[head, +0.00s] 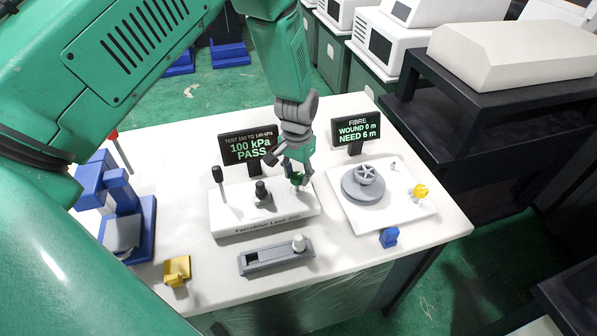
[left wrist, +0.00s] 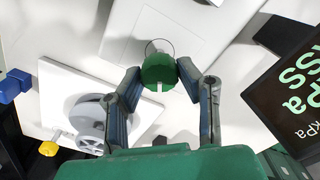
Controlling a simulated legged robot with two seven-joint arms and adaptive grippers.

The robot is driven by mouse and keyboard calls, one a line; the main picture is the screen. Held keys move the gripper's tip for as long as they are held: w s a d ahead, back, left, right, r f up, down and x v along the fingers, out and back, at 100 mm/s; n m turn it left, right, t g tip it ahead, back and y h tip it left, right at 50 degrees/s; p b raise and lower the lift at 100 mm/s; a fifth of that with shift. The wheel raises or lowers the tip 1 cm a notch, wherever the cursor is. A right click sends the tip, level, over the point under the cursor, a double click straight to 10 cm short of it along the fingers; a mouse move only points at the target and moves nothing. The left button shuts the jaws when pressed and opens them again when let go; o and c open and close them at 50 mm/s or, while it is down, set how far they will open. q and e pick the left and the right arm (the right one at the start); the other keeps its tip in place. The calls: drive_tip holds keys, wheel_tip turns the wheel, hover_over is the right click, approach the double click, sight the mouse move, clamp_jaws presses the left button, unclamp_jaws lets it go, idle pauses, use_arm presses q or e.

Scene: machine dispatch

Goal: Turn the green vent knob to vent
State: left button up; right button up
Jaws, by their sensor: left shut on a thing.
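The green vent knob (left wrist: 158,73) is round with a pale pointer line and sits on the white leak-test base (head: 236,217). In the head view the knob (head: 297,179) is partly hidden by my left gripper (head: 293,172). In the left wrist view my left gripper (left wrist: 160,78) has one finger on each side of the knob, with the tips closed against it. A display (head: 248,147) behind the base reads 100 kPa PASS. It also shows in the left wrist view (left wrist: 292,92). My right gripper is not in view.
A black lever (head: 218,178) and a dark fitting (head: 262,191) stand on the base left of the knob. A fibre winder plate (head: 390,215) is to the right. A grey slotted block (head: 275,257) lies in front. A blue fixture (head: 130,215) and yellow block (head: 177,270) are left.

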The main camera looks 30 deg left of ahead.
sight(298, 175)
use_arm(q)
drive_tip(key=n+p, duration=0.1)
drive_tip(key=n, duration=0.5)
drive_tip(key=shift+s+n, duration=0.1)
drive_tip(key=shift+n, duration=0.2)
drive_tip(key=n, duration=0.5)
drive_tip(key=shift+p, duration=0.4)
drive_tip(key=shift+n, duration=0.4)
drive_tip(key=o, duration=1.1)
drive_tip(key=shift+o, duration=0.2)
drive_tip(key=shift+r, duration=0.4)
wheel_tip(298, 175, up, 11)
